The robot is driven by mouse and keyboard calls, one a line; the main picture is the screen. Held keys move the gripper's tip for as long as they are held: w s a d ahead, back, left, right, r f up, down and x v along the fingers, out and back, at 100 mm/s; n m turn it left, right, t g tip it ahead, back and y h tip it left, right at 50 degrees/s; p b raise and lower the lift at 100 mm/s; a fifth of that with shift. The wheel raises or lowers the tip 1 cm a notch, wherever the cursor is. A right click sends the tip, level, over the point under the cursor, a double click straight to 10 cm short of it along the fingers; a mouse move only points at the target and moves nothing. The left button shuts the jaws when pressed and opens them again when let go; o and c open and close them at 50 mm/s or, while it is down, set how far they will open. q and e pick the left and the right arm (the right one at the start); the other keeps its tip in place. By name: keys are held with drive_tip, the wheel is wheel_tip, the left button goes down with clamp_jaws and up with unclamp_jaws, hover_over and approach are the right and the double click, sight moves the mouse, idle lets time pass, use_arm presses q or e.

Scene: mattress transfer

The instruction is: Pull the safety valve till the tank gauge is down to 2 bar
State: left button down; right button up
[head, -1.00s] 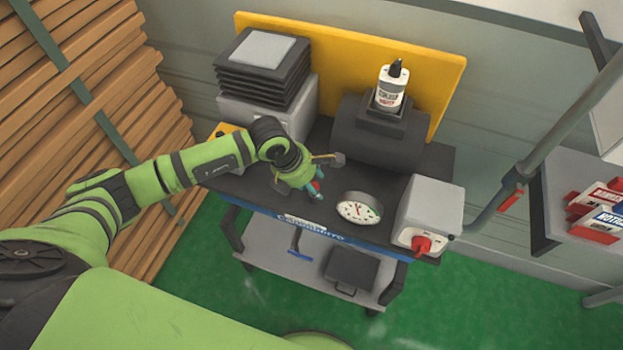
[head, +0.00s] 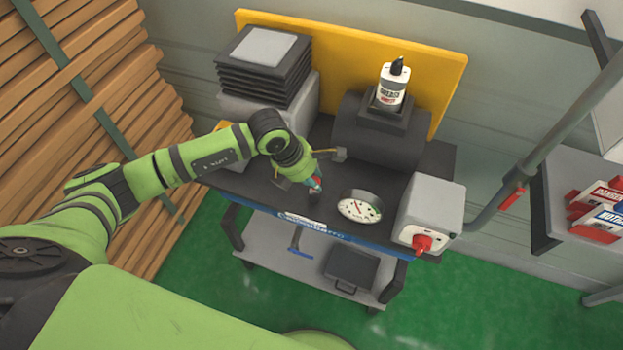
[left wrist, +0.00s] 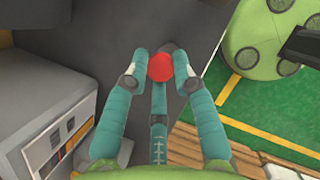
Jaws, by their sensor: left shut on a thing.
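The safety valve's red knob (left wrist: 160,67) sits between the teal fingers of my left gripper (left wrist: 160,72) in the left wrist view. The gripper is shut on it. In the head view my left gripper (head: 315,186) is low over the dark bench top, with a bit of red showing at the fingertips. The rest of the valve is mostly hidden by the fingers. The round white tank gauge (head: 360,207) lies just right of the gripper, facing up. Its needle is too small to read. The dark cylindrical tank (head: 375,140) lies behind it. My right gripper is not in view.
A grey box with a red switch (head: 422,243) stands at the bench's right end. A white bottle (head: 392,86) stands on the tank. Black stacked trays (head: 262,65) are at back left, before a yellow panel (head: 350,45). Wooden planks (head: 85,110) rise on the left.

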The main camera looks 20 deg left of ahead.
use_arm(q)
drive_tip(key=c, duration=1)
unclamp_jaws()
drive_tip(key=shift+d+r, duration=0.1)
drive_tip(key=v, duration=1.2)
